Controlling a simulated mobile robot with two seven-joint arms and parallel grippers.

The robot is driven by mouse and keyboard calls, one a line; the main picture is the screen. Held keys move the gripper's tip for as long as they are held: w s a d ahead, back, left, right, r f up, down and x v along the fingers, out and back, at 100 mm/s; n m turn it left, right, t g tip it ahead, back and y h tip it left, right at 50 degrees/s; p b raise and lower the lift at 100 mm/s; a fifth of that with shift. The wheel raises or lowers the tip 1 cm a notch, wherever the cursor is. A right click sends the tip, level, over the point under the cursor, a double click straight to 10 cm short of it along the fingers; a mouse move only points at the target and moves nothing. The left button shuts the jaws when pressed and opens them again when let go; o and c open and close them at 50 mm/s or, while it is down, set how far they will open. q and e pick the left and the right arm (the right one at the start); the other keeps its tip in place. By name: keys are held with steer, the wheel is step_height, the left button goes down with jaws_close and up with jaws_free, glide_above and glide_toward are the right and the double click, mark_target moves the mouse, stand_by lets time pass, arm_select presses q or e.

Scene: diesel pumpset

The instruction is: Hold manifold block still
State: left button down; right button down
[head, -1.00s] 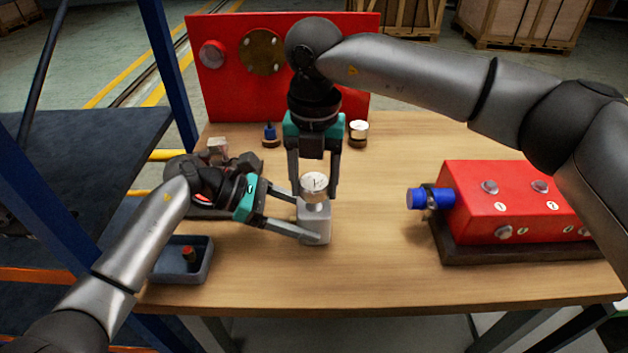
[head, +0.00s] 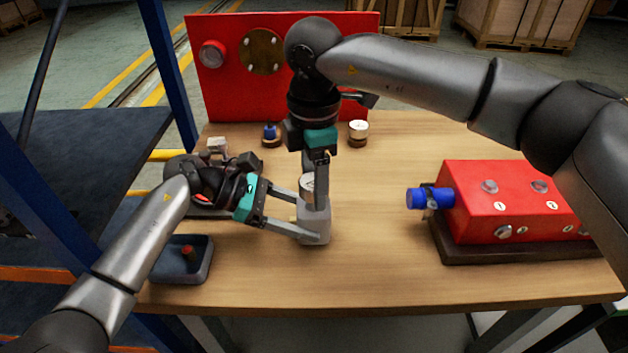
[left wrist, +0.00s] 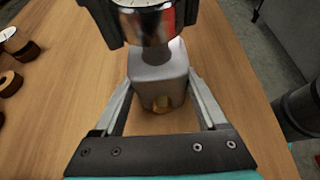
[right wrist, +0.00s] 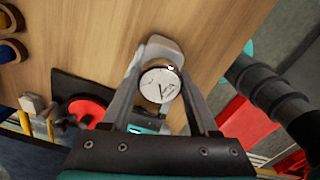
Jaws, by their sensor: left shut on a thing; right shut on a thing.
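The pale grey manifold block (head: 316,229) stands upright on the table near the middle. My left gripper (head: 312,217) comes in from the left, low down, with its fingers on either side of the block. In the left wrist view the block (left wrist: 158,72) sits between the two fingers, with a brass-coloured port low on its near face. A round gauge (head: 306,188) with a white dial is on top of the block. My right gripper (head: 318,200) is above, shut on the gauge, and one finger partly hides it. The dial shows face-on in the right wrist view (right wrist: 160,86).
A grey-blue tray (head: 205,262) with a small red-topped part is at the left. A red box (head: 500,222) with a blue cap (head: 425,198) is at the right. A red panel (head: 228,90) stands behind. Small round parts sit at the back. The front table is clear.

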steer(key=shift+f+m, duration=0.2)
steer(key=shift+m, duration=1)
steer(key=shift+c, duration=0.4)
jaws_free()
steer(key=shift+r, duration=0.15)
step_height(320, 180, up, 12)
arm_select(q)
jaws_free()
